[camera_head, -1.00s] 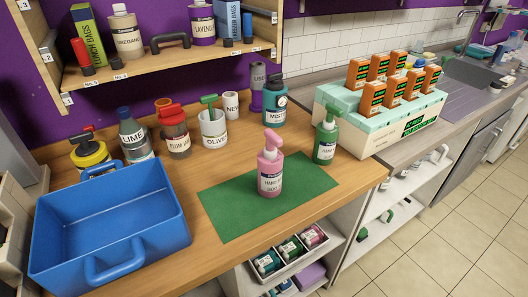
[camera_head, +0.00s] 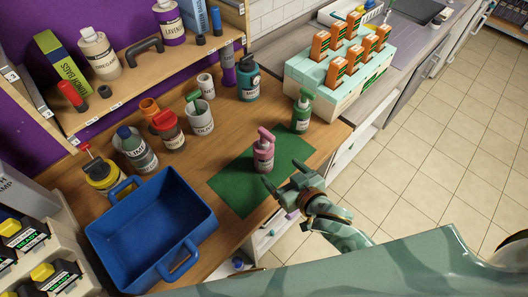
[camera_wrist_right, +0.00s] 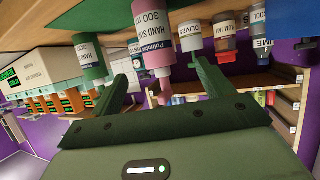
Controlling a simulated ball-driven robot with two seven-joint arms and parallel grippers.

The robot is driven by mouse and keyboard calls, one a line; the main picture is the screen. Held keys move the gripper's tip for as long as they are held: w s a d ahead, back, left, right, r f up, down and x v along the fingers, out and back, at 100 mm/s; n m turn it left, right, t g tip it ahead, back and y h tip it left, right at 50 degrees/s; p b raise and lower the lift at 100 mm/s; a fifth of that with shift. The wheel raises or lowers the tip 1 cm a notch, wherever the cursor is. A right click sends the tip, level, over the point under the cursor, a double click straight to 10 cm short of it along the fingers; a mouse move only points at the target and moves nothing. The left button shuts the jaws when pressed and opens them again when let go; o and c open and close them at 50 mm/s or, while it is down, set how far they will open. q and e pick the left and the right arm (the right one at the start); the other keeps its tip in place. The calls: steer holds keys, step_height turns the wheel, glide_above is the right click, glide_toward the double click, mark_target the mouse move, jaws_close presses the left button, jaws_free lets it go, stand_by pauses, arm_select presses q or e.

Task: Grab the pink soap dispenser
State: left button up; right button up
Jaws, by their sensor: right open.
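The pink soap dispenser (camera_head: 263,154) stands upright on the green mat (camera_head: 228,186) on the wooden counter, with its pump on top. My right gripper (camera_head: 282,175) is open and empty at the counter's front edge. It is just in front of the dispenser and apart from it. In the right wrist view, which is upside down, the dispenser (camera_wrist_right: 153,45) lies ahead, between the lines of the two open fingers (camera_wrist_right: 162,78). My left gripper is not in view.
A blue tray (camera_head: 205,212) is at left. Bottles and a white mug (camera_head: 201,122) line the back. A teal-white box (camera_head: 345,90) holding orange cartons is at back right.

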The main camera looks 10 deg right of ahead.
mark_target(268, 158)
steer(key=x, duration=0.6)
steer(key=shift+d+f+b, duration=0.1)
steer(key=shift+b, duration=0.25)
steer(key=b+x, duration=0.1)
steer(key=x, duration=0.5)
steer(key=shift+w+d, duration=0.1)
steer(key=shift+w, duration=0.1)
steer(key=c, duration=1.1)
